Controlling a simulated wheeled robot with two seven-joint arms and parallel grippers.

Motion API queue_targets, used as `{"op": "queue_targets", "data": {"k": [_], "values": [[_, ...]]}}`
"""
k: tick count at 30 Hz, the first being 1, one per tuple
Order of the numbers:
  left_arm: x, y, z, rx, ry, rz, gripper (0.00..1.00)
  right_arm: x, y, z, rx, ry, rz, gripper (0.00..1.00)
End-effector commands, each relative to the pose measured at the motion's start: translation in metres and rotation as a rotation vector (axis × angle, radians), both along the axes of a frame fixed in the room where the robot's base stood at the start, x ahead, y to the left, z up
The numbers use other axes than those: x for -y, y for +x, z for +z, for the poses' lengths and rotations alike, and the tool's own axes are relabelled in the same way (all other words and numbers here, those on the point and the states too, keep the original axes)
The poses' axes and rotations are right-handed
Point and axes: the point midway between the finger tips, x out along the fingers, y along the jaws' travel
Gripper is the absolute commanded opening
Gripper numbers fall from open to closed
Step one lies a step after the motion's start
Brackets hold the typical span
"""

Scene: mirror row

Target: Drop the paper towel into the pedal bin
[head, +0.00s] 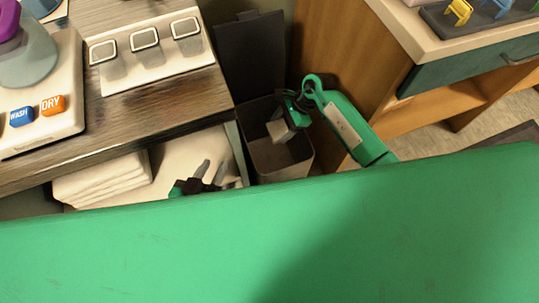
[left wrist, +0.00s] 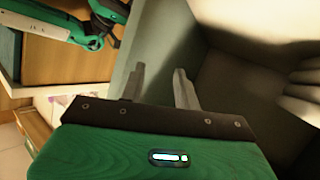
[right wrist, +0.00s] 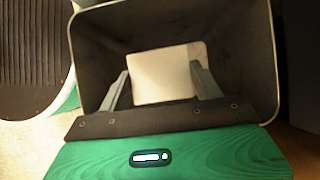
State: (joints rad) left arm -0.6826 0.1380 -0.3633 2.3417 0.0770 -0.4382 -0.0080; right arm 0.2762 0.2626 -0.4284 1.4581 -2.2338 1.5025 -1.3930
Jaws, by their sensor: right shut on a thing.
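The pedal bin (head: 298,165) is a dark box with its lid (head: 250,55) standing open behind it. My right gripper (head: 278,125) is over the bin's opening, shut on a pale paper towel (head: 279,132). In the right wrist view the paper towel (right wrist: 168,75) spans between the fingers, with the bin's rim (right wrist: 160,5) around them. The towel's far end is hard to tell from the bin's interior. My left gripper (head: 212,172) is open and empty beside the lower shelf, left of the bin; it also shows in the left wrist view (left wrist: 160,88).
Folded white towels (head: 103,180) lie on the shelf under the dark counter (head: 160,90). The counter holds a panel with square frames (head: 145,45) and a unit with WASH and DRY buttons (head: 38,110). A wooden cabinet (head: 340,50) stands close right of the bin.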

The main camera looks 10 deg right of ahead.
Motion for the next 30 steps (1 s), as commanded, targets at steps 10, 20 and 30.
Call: {"op": "queue_targets", "data": {"k": [10,20,30], "values": [[0.001,0.0,0.0,0.004,-0.003,0.0,0.32,0.0,0.0,0.0,0.0,0.0,0.0,0.78],[0.0,0.0,0.0,0.004,-0.002,0.0,0.32,0.0,0.0,0.0,0.0,0.0,0.0,0.91],[-0.014,0.0,0.0,-0.094,0.065,0.005,0.32,0.001,0.001,0.016,0.001,-0.001,-0.001,0.91]]}}
